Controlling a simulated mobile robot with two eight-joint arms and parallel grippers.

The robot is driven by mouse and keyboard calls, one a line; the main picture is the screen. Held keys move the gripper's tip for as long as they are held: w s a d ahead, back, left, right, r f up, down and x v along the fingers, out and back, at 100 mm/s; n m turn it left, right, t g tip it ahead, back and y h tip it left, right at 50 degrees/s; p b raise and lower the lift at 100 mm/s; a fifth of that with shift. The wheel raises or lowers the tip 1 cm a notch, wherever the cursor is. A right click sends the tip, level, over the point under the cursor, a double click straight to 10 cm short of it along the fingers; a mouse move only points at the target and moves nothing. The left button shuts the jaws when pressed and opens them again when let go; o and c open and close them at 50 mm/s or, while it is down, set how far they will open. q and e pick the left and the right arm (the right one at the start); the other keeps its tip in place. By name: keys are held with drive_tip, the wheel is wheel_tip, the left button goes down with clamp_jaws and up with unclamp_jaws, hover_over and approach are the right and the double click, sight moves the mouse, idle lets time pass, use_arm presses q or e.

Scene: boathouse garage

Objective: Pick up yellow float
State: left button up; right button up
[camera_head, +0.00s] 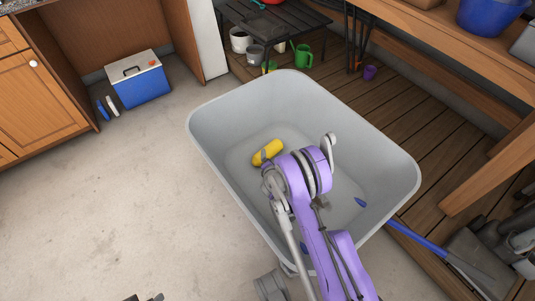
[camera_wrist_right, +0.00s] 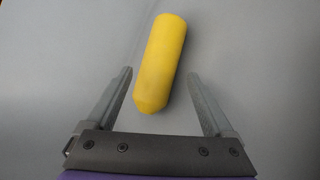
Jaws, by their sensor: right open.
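The yellow float (camera_head: 271,150) is a rounded yellow cylinder lying on the floor of the large grey tub (camera_head: 225,150). In the right wrist view the float (camera_wrist_right: 162,55) lies ahead of my right gripper (camera_wrist_right: 160,74), its near end between the two spread fingers. A gap shows on both sides, and neither finger touches it.
Small blue pieces (camera_head: 361,202) lie in the tub, whose high walls surround the float. A blue-handled tool (camera_head: 415,235) lies outside to the right. A blue cooler (camera_head: 139,80) stands at the back left. The concrete floor on the left is clear.

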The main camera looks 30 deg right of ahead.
sight(269, 154)
drive_tip(key=b+x, duration=0.1)
drive_tip(key=x, duration=0.4)
drive_tip(key=shift+w+f+b, duration=0.15)
drive_tip(key=shift+f+b, duration=0.1)
drive_tip(key=shift+b, duration=0.15)
drive_tip(key=shift+w+d, duration=0.1)
drive_tip(key=shift+w, duration=0.15)
drive_tip(key=shift+f, duration=0.1)
drive_tip(key=c, duration=1.1)
drive_tip(key=shift+c, duration=0.2)
